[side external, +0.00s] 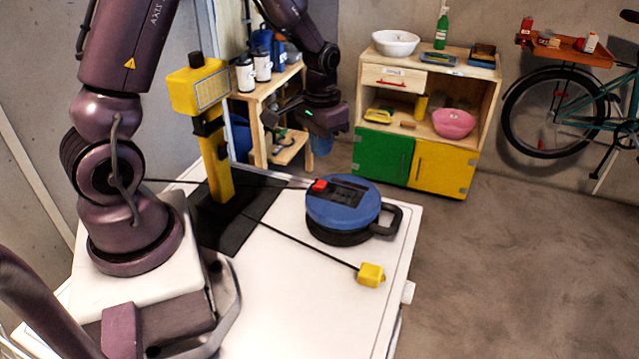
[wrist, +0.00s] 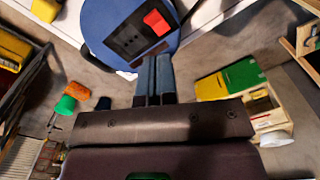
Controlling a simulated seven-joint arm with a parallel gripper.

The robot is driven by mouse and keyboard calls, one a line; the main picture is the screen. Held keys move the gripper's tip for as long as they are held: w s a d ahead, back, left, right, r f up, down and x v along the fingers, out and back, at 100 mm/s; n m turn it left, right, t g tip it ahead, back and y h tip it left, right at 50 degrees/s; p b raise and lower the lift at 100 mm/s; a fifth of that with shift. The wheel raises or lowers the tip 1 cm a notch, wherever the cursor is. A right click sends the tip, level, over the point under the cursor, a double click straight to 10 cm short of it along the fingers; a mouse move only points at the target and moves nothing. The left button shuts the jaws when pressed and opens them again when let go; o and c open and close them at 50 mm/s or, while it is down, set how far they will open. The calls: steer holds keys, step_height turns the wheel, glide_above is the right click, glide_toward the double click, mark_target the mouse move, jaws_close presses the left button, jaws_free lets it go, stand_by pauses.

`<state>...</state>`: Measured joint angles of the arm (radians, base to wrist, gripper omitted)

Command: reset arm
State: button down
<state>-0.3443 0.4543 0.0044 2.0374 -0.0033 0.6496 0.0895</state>
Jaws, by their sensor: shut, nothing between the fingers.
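My gripper (wrist: 154,62) is shut and empty in the wrist view, its two dark blue-grey fingers side by side. In the side external view my gripper (side external: 274,117) hangs in the air beyond the white table, at the upper middle, in front of the shelf. It touches nothing that I can see. A round blue appliance (side external: 335,208) with a red button, a dark panel and a black handle stands on the table. It also shows in the wrist view (wrist: 97,22), beyond the fingertips.
A yellow post-mounted device (side external: 218,175) stands on a black base beside my arm. A cable runs to a small yellow block (side external: 371,274). Behind are a wooden shelf (side external: 288,80) with cans, a cabinet (side external: 484,100) with green and yellow doors, and a bicycle (side external: 570,105).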

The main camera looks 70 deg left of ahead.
steer(key=s+d+r+m+t, duration=0.1)
steer(key=s+d+r+t, duration=0.1)
steer(key=s+d+r, duration=0.4)
steer(key=s+d+r+m+t, duration=0.2)
steer(key=s+d+r, duration=0.4)
steer(key=r, duration=0.7)
steer(key=shift+s+d+r+t, duration=0.15)
steer(key=shift+s+r+t, duration=0.2)
steer(key=shift+s+t, duration=0.6)
